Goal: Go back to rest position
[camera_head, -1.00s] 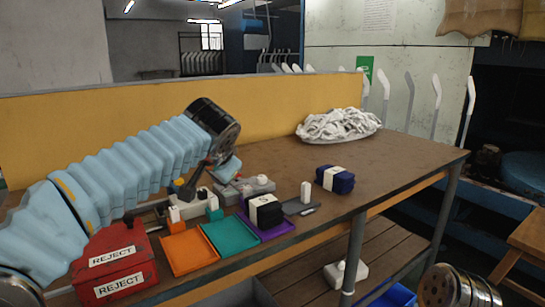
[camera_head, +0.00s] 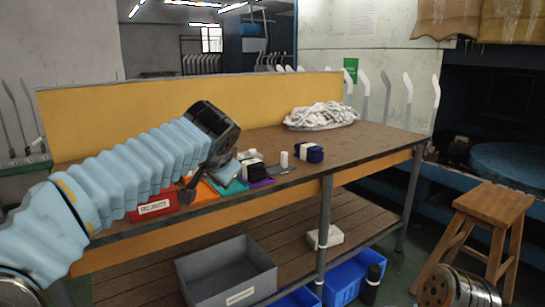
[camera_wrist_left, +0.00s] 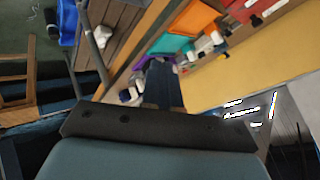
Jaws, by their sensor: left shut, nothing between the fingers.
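My left arm reaches in from the left in the head view. My right gripper is not in view; only a metal joint that looks like part of my right arm shows at the lower right.
The table (camera_head: 370,139) holds a teal tray (camera_head: 236,188), dark banded bundles (camera_head: 309,152) and a white heap (camera_head: 320,115). A grey bin (camera_head: 225,285) and blue bin (camera_head: 345,278) stand below. A wooden stool (camera_head: 492,204) stands right, with open floor before it.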

